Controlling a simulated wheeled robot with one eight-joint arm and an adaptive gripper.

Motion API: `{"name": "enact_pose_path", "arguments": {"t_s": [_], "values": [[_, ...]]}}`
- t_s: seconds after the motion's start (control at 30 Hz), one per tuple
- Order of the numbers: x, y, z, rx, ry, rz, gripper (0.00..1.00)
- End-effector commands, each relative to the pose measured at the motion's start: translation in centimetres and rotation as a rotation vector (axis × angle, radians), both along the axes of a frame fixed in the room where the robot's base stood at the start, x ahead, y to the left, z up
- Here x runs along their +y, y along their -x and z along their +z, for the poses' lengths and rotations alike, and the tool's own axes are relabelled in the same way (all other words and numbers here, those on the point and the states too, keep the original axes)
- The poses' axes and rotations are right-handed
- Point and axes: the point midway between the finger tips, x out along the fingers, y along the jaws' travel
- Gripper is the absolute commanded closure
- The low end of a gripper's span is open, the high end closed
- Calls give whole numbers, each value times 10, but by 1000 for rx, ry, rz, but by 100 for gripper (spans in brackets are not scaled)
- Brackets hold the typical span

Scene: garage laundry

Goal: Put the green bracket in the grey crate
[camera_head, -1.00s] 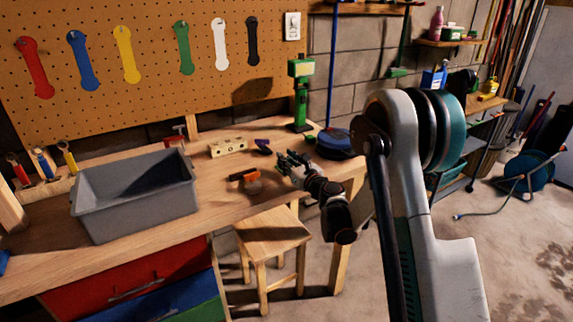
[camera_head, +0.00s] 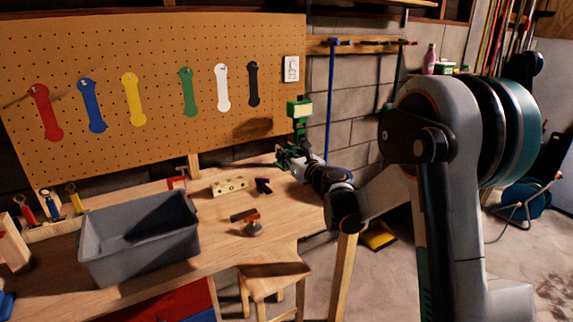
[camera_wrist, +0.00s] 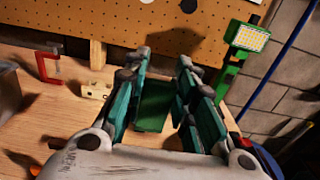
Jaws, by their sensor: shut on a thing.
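The green bracket (camera_wrist: 154,108) shows as a flat green piece between the fingers of my gripper (camera_wrist: 160,88) in the wrist view. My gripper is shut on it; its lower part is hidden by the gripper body. In the head view my gripper (camera_head: 290,158) is at the bench's right end, in front of the green work lamp, and the bracket is hard to make out there. The grey crate (camera_head: 150,262) stands on the bench at the left, well apart from my gripper. Its edge also shows at the far left in the wrist view (camera_wrist: 9,95).
A green work lamp (camera_head: 299,110) stands behind my gripper. A red clamp (camera_head: 178,179) is behind the crate. A stool (camera_head: 272,278) stands in front.

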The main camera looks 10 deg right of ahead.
Motion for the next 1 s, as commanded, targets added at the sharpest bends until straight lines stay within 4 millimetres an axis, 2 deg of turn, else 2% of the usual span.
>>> {"name": "enact_pose_path", "arguments": {"t_s": [0.1,0.27,0.5,0.7,0.8,1.0], "values": [[1,2,9,0,0,-5,100],[4,20,-5,0,0,-60,100],[3,76,-40,0,0,-209,100],[-1,112,-54,0,0,-294,100],[-3,119,-56,0,0,-311,100],[-4,120,-57,0,0,-316,100]]}}
